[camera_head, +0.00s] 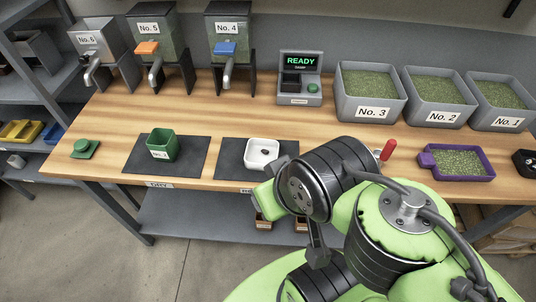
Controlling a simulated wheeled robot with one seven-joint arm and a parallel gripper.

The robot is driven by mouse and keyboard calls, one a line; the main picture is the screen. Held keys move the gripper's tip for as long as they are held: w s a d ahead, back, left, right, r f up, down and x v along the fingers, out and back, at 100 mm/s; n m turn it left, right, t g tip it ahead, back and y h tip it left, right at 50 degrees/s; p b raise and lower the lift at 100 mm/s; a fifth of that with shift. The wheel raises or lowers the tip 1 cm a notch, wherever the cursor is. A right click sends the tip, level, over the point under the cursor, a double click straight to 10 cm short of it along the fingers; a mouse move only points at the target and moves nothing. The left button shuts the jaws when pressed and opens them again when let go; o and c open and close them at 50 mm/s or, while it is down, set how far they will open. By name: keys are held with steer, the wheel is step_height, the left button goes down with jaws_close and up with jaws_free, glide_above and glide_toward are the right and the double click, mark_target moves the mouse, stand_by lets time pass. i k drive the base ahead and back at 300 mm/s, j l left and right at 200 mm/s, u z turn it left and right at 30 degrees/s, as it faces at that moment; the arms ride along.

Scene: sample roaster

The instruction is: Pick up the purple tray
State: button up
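The purple tray (492,176) sits on the wooden table at the right, in front of the grey bins. It is a shallow open tray with a short handle on its left side, and it is filled with greenish beans. My arm reaches up from the bottom right, and its black and green links stand to the left of the tray. My gripper is not clearly visible; the arm's links seem to hide it. I cannot see anything touching the tray.
Bins No. 3 (357,112), No. 2 (428,118) and No. 1 (498,123) stand behind the tray. A red-handled item (387,150) is left of it, a black object (526,160) right. A white container (263,145) and green box (162,155) sit on dark mats.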

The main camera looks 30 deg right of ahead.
mark_target(447, 162)
steer(key=z, duration=2.75)
steer(key=k+u, duration=0.1)
steer(key=u, duration=3.05)
steer(key=z, duration=3.1)
